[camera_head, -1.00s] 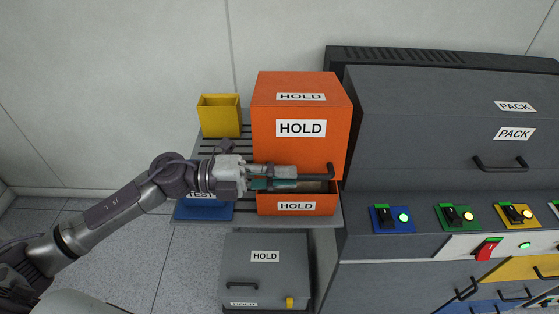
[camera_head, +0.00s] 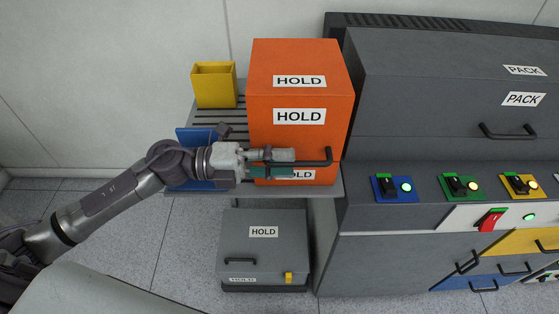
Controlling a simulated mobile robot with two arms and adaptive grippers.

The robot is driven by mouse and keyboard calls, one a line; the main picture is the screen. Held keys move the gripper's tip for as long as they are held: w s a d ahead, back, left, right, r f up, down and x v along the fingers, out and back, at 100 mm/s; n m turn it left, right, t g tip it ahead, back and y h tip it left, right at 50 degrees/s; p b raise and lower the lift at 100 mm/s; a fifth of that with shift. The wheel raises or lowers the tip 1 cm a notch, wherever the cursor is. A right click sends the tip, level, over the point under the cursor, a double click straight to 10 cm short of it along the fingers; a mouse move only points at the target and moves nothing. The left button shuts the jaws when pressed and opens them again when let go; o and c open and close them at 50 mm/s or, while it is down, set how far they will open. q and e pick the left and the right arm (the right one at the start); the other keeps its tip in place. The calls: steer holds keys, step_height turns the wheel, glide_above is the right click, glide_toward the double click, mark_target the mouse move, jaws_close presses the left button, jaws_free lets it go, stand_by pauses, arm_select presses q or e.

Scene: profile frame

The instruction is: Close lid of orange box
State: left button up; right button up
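The orange box (camera_head: 275,115) stands on the slatted shelf, with HOLD labels on its top and front. Its lid is down low over the base, and the lowest HOLD label (camera_head: 299,175) is partly covered. I cannot tell whether the lid is fully seated. The lid's black handle (camera_head: 329,156) runs across the front. My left gripper (camera_head: 279,163) comes in from the left, with its grey and teal fingers above and below the handle bar, close together around it. My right gripper is not in view.
A yellow open container (camera_head: 215,87) stands behind on the shelf, left of the orange box. A blue container (camera_head: 183,150) sits behind my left arm. A grey HOLD box (camera_head: 264,245) is below. The grey PACK cabinet (camera_head: 440,110) stands close on the right.

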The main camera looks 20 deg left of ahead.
arm_select(q)
steer(key=shift+a, duration=0.15)
steer(key=shift+s+a, duration=0.15)
steer(key=shift+a, duration=0.15)
steer(key=v, duration=1.1)
steer(key=shift+a, duration=0.1)
